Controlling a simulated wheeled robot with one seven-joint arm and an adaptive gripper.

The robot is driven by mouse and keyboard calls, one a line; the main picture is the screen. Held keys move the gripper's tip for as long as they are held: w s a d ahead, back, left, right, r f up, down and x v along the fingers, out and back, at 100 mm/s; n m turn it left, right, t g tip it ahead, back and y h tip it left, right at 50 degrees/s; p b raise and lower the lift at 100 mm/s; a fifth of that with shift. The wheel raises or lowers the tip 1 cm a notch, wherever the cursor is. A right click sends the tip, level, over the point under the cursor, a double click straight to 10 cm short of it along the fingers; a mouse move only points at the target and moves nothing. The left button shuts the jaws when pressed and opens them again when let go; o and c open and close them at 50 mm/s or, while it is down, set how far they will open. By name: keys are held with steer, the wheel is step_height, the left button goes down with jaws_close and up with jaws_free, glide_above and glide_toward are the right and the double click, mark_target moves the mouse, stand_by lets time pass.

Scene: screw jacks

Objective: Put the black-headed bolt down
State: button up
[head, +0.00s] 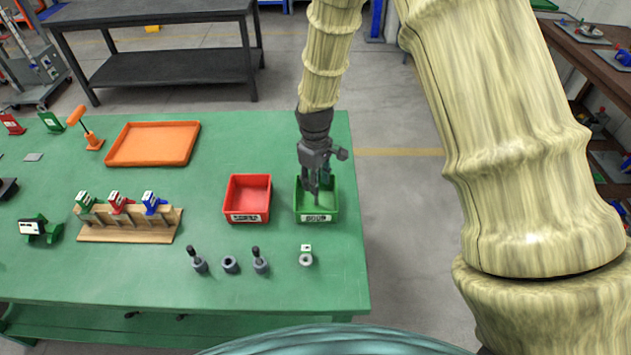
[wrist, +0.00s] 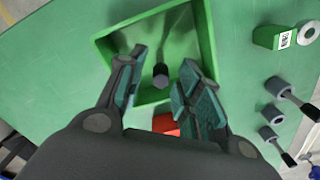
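The green bin (head: 328,214) stands near the right end of the green table. My gripper (head: 317,186) points down into it from above. In the wrist view the two fingers (wrist: 163,80) are spread, one on each side of a dark round-topped piece, the black-headed bolt (wrist: 160,75). Gaps show between the bolt and both fingers. The bolt appears upright within the green bin (wrist: 104,48); whether its lower end touches the bin floor is hidden. In the head view the fingers largely cover it.
A red bin (head: 247,214) stands just left of the green one. In front are two grey pieces with black rods (head: 198,261) (head: 261,262), a grey ring (head: 230,264) and a washer (head: 306,260). An orange tray (head: 152,160) and a wooden rack (head: 130,233) stand farther left.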

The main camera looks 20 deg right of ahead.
step_height(320, 180, up, 12)
steer(key=b, duration=0.3)
steer(key=shift+f, duration=0.25)
